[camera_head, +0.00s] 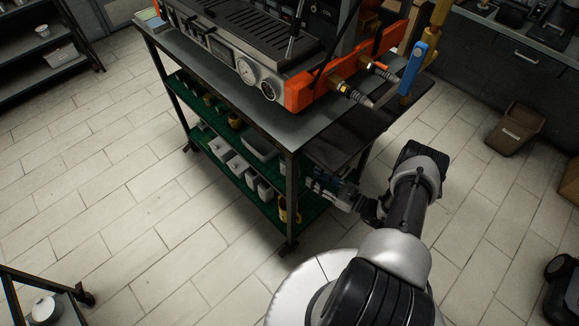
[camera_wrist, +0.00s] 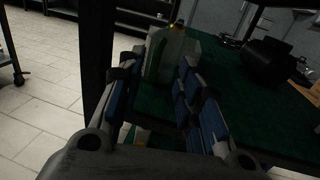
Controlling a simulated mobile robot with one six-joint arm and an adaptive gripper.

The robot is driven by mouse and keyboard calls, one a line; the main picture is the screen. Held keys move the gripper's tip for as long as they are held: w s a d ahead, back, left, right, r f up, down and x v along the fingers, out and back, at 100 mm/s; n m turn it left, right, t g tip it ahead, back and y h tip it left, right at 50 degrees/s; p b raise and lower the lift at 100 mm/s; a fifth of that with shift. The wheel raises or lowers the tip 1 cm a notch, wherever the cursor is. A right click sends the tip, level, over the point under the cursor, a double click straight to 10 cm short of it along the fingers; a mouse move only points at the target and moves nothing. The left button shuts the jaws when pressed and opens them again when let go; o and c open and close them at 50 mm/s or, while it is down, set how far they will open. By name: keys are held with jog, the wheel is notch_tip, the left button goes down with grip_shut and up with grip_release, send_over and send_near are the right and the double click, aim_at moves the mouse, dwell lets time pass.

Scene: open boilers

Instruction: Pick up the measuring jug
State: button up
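My gripper (camera_head: 325,186) reaches in at the right end of the cart, at the level of its upper green shelf. In the wrist view my gripper (camera_wrist: 160,100) has its two blue-padded fingers spread apart. A pale, greenish, boxy container (camera_wrist: 172,52), which looks like the measuring jug, stands on the green shelf mat (camera_wrist: 245,105) just beyond and between the fingertips. A gap seems to show between it and the pads, but the picture is dark. The jug is not clear in the head view, where the cart post and my gripper block that spot.
The metal cart top (camera_head: 215,82) carries a machine with gauges and an orange end (camera_head: 300,92). A dark cart post (camera_wrist: 97,60) stands close left of my gripper. A brown bin (camera_head: 515,130) stands on open floor at right.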

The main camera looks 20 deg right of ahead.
jog(key=shift+a+r+b+x, duration=0.15)
jog(key=shift+b+x, duration=0.2)
jog(key=shift+x, duration=1.35)
jog(key=shift+a+r+b+x, duration=0.15)
jog(key=shift+b+x, duration=0.2)
jog(key=shift+x, duration=1.35)
jog(key=shift+s, duration=0.15)
jog(key=shift+c, duration=0.5)
grip_shut()
